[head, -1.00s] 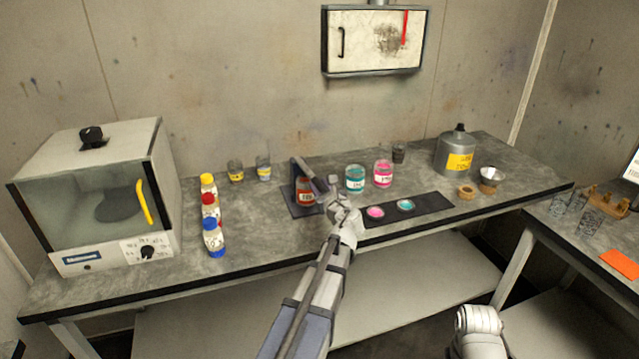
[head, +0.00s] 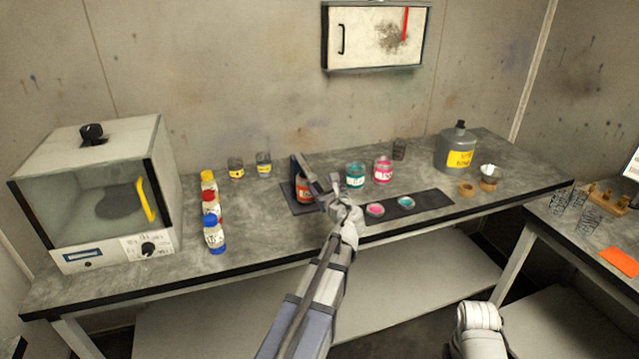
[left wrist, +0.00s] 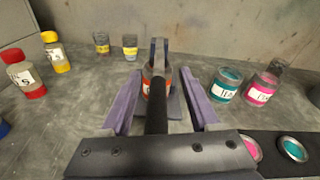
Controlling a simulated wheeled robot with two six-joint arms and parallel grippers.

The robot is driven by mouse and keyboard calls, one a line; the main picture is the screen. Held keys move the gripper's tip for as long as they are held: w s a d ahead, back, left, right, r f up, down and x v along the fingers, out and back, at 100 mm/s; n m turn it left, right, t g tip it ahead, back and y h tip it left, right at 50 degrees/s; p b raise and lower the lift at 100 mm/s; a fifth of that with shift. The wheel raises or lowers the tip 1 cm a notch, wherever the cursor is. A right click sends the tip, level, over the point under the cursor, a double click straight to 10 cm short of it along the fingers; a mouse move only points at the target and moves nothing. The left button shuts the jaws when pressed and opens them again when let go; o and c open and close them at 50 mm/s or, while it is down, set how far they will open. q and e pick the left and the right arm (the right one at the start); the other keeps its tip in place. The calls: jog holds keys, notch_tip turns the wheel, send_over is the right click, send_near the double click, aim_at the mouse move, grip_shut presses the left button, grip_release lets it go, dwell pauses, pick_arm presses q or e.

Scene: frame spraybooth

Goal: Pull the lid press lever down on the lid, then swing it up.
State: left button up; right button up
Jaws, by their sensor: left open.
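The lid press (head: 296,165) stands on the bench with an orange-red jar (head: 305,194) in it. Its lever (head: 310,172) slants from the post toward me, above the jar. In the left wrist view the lever's black handle (left wrist: 156,118) points at the camera, and the jar (left wrist: 147,82) shows behind it. My left gripper (head: 328,187) is at the lever's near end. In the left wrist view its two purple fingers (left wrist: 163,85) are open, one on each side of the handle, with gaps visible.
A teal jar (head: 355,176) and a pink jar (head: 382,171) stand close to the right of the press. A dark mat (head: 436,200) holds a pink lid (head: 375,210) and a teal lid (head: 405,202). Several capped bottles (head: 211,205) stand left, beside an oven (head: 100,200).

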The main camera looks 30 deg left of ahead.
pick_arm(q)
jog(key=f+v, duration=0.1)
jog(key=v, duration=0.5)
jog(key=shift+s+d+r+p, duration=0.3)
jog(key=shift+s+r+p, duration=0.1)
jog(key=shift+r, duration=0.15)
